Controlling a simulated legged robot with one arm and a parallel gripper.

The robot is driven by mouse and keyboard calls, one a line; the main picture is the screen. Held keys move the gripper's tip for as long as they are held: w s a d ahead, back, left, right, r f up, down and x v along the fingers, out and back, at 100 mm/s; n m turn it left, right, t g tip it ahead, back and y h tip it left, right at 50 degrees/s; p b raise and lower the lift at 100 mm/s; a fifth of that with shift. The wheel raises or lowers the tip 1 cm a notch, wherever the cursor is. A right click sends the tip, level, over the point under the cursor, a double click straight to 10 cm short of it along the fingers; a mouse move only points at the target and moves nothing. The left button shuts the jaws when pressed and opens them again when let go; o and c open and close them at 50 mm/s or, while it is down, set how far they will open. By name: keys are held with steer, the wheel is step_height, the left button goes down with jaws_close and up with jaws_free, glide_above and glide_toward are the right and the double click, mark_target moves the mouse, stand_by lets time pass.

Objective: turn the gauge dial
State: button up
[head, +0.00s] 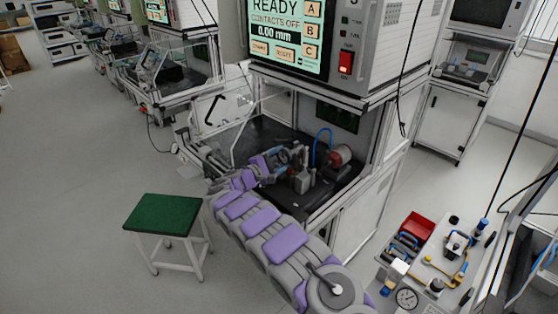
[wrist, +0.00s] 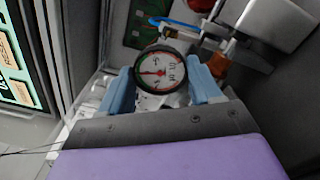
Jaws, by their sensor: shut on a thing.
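The gauge dial (wrist: 162,72) has a round white face with a dark rim, green and red markings and a needle pointing left in the picture. It sits between the two blue fingers of my gripper (wrist: 162,88) in the wrist view, one finger on each side, and the gripper is shut on it. In the head view my gripper (head: 281,163) reaches into the test bench (head: 228,172), beside the metal fittings there. The dial's face is not clear in that view, and the finger contacts behind the rim are partly hidden.
A blue hose (head: 317,143) and a red-ended cylinder (head: 340,155) stand close right of my gripper. A screen (head: 288,36) reading READY hangs above. A green stool (head: 165,214) stands at left, and a cart (head: 432,268) with tools and another gauge (head: 406,298) at lower right.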

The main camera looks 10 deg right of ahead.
steer(key=shift+a, duration=0.1)
steer(key=o, duration=1.1)
steer(key=shift+c, duration=0.2)
steer(key=p+v, duration=0.3)
steer(key=v, duration=1.4)
steer(key=shift+a+p, duration=0.25)
steer(key=shift+p, duration=0.1)
steer(key=shift+s, duration=0.1)
